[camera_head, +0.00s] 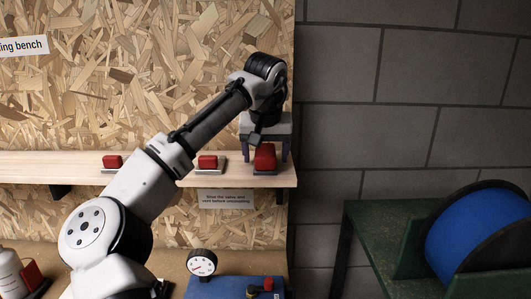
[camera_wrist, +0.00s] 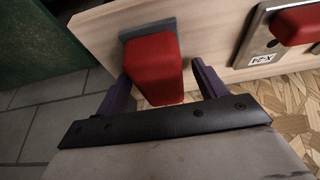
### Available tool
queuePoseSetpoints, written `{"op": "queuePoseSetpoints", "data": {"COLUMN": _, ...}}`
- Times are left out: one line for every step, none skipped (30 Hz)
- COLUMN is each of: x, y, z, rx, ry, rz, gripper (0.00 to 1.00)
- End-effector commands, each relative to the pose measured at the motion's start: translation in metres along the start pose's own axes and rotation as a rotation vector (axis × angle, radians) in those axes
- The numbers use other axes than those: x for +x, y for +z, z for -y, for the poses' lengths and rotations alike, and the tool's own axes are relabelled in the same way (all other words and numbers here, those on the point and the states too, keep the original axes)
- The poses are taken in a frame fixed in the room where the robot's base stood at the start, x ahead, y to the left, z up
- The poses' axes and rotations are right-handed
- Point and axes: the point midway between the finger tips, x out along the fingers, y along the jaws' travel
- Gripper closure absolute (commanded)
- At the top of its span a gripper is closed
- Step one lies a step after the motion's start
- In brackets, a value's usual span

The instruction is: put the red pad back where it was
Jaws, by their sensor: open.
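A red pad (camera_head: 265,157) stands at the right end of the wooden shelf (camera_head: 60,166). It also shows in the wrist view (camera_wrist: 153,66), against a small grey plate (camera_wrist: 148,29). My gripper (camera_head: 265,150) is open around this pad, with one dark purple finger on each side. In the wrist view a gap shows beside the right finger; contact at the left finger is hard to tell. Two more red pads, one in the middle (camera_head: 208,161) and one further left (camera_head: 112,161), sit on grey plates on the shelf. The middle one's plate carries a white label in the wrist view (camera_wrist: 262,58).
A notice (camera_head: 226,198) hangs below the shelf. On the bench below are a pressure gauge (camera_head: 202,262), a blue box (camera_head: 222,289) and a white bottle (camera_head: 9,273). A blue reel (camera_head: 475,240) stands on a green table (camera_head: 382,222) at right. The shelf's far left is bare.

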Motion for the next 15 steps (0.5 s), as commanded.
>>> {"op": "queuePoseSetpoints", "data": {"x": -0.004, "y": -0.001, "z": 0.002, "rx": -0.001, "ry": -0.006, "rz": -0.002, "gripper": 0.29}}
{"op": "queuePoseSetpoints", "data": {"x": -0.005, "y": -0.002, "z": 0.002, "rx": -0.002, "ry": -0.006, "rz": -0.002, "gripper": 0.29}}
{"op": "queuePoseSetpoints", "data": {"x": -0.009, "y": 0.000, "z": 0.000, "rx": -0.001, "ry": 0.000, "rz": -0.003, "gripper": 0.29}}
{"op": "queuePoseSetpoints", "data": {"x": -0.015, "y": 0.000, "z": -0.001, "rx": -0.001, "ry": 0.001, "rz": -0.004, "gripper": 0.29}}
{"op": "queuePoseSetpoints", "data": {"x": -0.021, "y": 0.000, "z": -0.001, "rx": 0.000, "ry": 0.001, "rz": -0.003, "gripper": 0.29}}
{"op": "queuePoseSetpoints", "data": {"x": -0.027, "y": 0.003, "z": -0.001, "rx": 0.000, "ry": 0.001, "rz": -0.003, "gripper": 0.29}}
{"op": "queuePoseSetpoints", "data": {"x": -0.032, "y": 0.006, "z": -0.001, "rx": 0.001, "ry": 0.002, "rz": -0.003, "gripper": 0.29}}
{"op": "queuePoseSetpoints", "data": {"x": -0.038, "y": 0.008, "z": -0.001, "rx": 0.001, "ry": 0.003, "rz": -0.003, "gripper": 0.29}}
{"op": "queuePoseSetpoints", "data": {"x": -0.047, "y": 0.011, "z": -0.001, "rx": 0.001, "ry": 0.004, "rz": -0.003, "gripper": 0.29}}
{"op": "queuePoseSetpoints", "data": {"x": -0.056, "y": 0.011, "z": -0.001, "rx": 0.001, "ry": 0.003, "rz": -0.003, "gripper": 0.29}}
{"op": "queuePoseSetpoints", "data": {"x": -0.067, "y": 0.009, "z": -0.001, "rx": 0.000, "ry": 0.000, "rz": -0.004, "gripper": 0.29}}
{"op": "queuePoseSetpoints", "data": {"x": -0.077, "y": 0.009, "z": 0.000, "rx": -0.001, "ry": 0.000, "rz": -0.004, "gripper": 0.29}}
{"op": "queuePoseSetpoints", "data": {"x": -0.084, "y": 0.010, "z": -0.001, "rx": -0.001, "ry": 0.001, "rz": -0.003, "gripper": 0.29}}
{"op": "queuePoseSetpoints", "data": {"x": -0.092, "y": 0.009, "z": 0.000, "rx": -0.001, "ry": -0.002, "rz": -0.004, "gripper": 0.29}}
{"op": "queuePoseSetpoints", "data": {"x": -0.101, "y": 0.009, "z": 0.001, "rx": -0.002, "ry": -0.003, "rz": -0.003, "gripper": 0.29}}
